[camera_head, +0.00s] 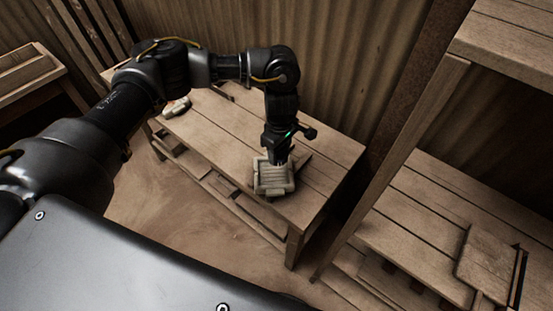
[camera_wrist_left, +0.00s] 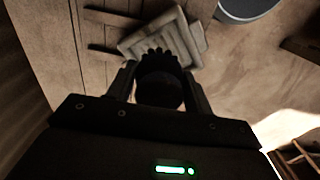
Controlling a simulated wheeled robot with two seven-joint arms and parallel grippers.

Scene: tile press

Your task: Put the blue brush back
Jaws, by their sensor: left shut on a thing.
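My left gripper (camera_head: 279,160) points down over the front right part of the workbench (camera_head: 325,165). In the left wrist view its fingers (camera_wrist_left: 160,90) are shut on a dark rounded thing with a ragged, bristle-like edge (camera_wrist_left: 160,65), apparently the brush; no blue shows on it. A pale slatted tile or mould (camera_head: 274,180) lies on the bench right below the gripper. It also shows past the fingers in the left wrist view (camera_wrist_left: 183,42). Whether the held thing touches it is not clear. My right gripper is not in view.
A small pale object (camera_head: 176,107) lies at the bench's left end. A wooden shelf unit (camera_head: 430,200) stands close on the right, with a flat square board (camera_head: 488,262) on it. A corrugated wall (camera_head: 330,70) runs behind. The bench right of the tile is clear.

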